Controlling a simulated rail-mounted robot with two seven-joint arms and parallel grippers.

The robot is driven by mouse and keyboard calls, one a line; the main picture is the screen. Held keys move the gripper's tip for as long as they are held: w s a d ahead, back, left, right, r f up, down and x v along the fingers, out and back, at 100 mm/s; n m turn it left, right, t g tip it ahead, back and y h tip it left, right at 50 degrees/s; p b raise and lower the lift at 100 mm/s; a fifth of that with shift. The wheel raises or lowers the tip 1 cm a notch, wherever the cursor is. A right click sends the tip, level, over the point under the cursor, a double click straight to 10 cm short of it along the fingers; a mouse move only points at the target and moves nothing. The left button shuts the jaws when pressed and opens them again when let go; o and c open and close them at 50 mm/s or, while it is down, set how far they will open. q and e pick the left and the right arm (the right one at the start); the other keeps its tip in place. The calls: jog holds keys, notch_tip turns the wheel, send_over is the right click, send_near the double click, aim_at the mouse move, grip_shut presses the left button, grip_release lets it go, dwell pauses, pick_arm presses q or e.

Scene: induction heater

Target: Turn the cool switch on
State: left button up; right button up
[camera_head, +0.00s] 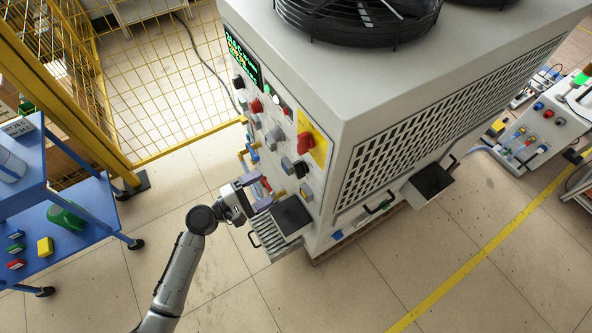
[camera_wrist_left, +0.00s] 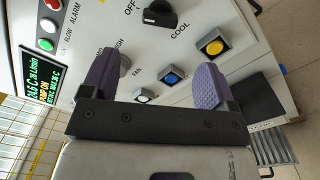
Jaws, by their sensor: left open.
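The cool switch is a black rotary knob (camera_wrist_left: 159,13) at the top of the left wrist view, between the printed words OFF and COOL. It sits on the pale control panel of the heater cabinet (camera_head: 340,95). My left gripper (camera_head: 260,189) is in front of the lower panel in the head view. Its two purple fingers are spread apart with nothing between them, and they also show in the left wrist view (camera_wrist_left: 160,75). The knob lies beyond the fingertips, apart from them. My right gripper is not in view.
Yellow (camera_wrist_left: 213,47), blue (camera_wrist_left: 171,76) and white (camera_wrist_left: 145,95) buttons are near the fingers. A grey fan knob (camera_wrist_left: 124,63) is partly behind the left-hand finger. A red main switch (camera_head: 304,144) sits higher up. A black-topped shelf (camera_head: 291,216) juts out below. A blue cart (camera_head: 90,215) stands left.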

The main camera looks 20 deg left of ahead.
aim_at(296, 172)
pick_arm(q)
jog(key=x, duration=1.1)
jog(key=shift+d, duration=0.15)
jog(key=shift+c, duration=0.2)
jog(key=shift+b, duration=0.35)
jog(key=c, duration=0.9)
